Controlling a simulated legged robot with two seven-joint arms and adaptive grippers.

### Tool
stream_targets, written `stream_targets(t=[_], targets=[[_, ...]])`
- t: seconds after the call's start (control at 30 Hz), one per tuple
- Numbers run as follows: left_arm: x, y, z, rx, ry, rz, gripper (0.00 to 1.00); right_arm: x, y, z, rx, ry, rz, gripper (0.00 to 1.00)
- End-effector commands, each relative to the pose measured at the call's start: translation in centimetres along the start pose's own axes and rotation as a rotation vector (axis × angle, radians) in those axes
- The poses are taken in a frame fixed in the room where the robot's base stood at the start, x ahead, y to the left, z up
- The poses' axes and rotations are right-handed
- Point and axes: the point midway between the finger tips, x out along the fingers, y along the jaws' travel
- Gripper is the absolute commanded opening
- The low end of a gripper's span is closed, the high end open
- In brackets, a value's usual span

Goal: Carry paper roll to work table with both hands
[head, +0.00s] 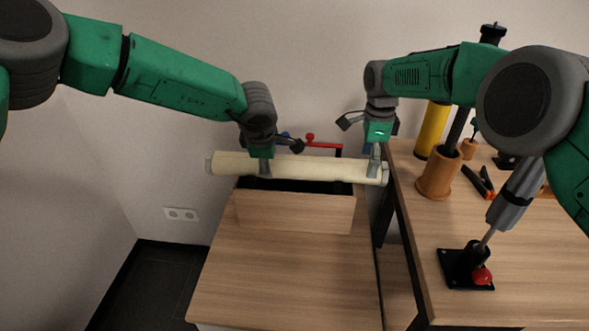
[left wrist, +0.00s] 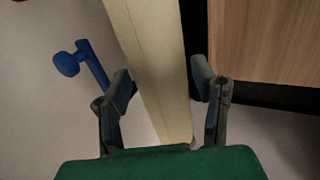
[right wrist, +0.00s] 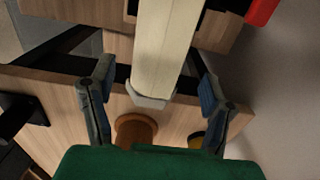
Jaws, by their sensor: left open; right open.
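The paper roll (head: 310,169) is a long cream roll lying crosswise above an open wooden box. In the left wrist view the roll (left wrist: 152,60) passes between the two fingers of my left gripper (left wrist: 163,90), which are open with a gap on each side. In the right wrist view the roll (right wrist: 166,45) and its pale end cap lie between the open fingers of my right gripper (right wrist: 153,92). In the head view my left gripper (head: 268,160) is at the roll's left-middle and my right gripper (head: 376,160) at its right end. The work table (head: 530,245) stands at the right.
The wooden box (head: 295,211) sits on a lower wooden cabinet top (head: 290,280). On the work table are a brown cup (head: 437,178), a yellow cylinder (head: 431,130), orange-handled pliers (head: 480,183) and a black mount with a red knob (head: 466,268). Its middle-right front is fairly clear.

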Motion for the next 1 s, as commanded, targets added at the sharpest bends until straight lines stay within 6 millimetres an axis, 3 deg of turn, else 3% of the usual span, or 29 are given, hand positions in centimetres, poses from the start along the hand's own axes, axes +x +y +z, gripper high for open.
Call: stream_targets(t=[0.1,0.3,0.67,0.8,0.83,0.87,0.9,1.0], targets=[[1.9,0.0,-0.1,0.0,0.001,0.0,0.52,1.9,0.1,0.1,0.0,-0.001,0.002,0.71],[3.7,0.0,-0.2,-0.002,-0.002,0.001,0.52,3.7,0.0,0.2,0.0,0.001,-0.001,0.71],[4.1,0.0,-0.2,0.0,-0.001,0.001,0.52,4.0,0.0,0.2,0.0,0.001,-0.001,0.71],[4.1,0.0,-0.1,0.0,-0.001,0.001,0.06,4.0,0.0,0.1,0.0,0.001,-0.001,0.26],[4.0,0.0,-0.1,0.0,-0.001,0.001,0.0,4.0,0.0,0.1,0.0,0.001,-0.001,0.15],[4.0,0.0,-0.1,0.0,-0.001,0.001,0.0,4.0,0.0,0.1,0.0,0.001,-0.002,0.04],[4.0,0.0,-0.1,0.0,-0.001,0.001,0.0,4.0,-0.1,0.1,0.001,0.001,-0.002,0.0],[4.0,0.0,-0.1,0.001,-0.002,0.001,0.0,4.0,-0.1,0.1,0.001,0.001,-0.003,0.0]])
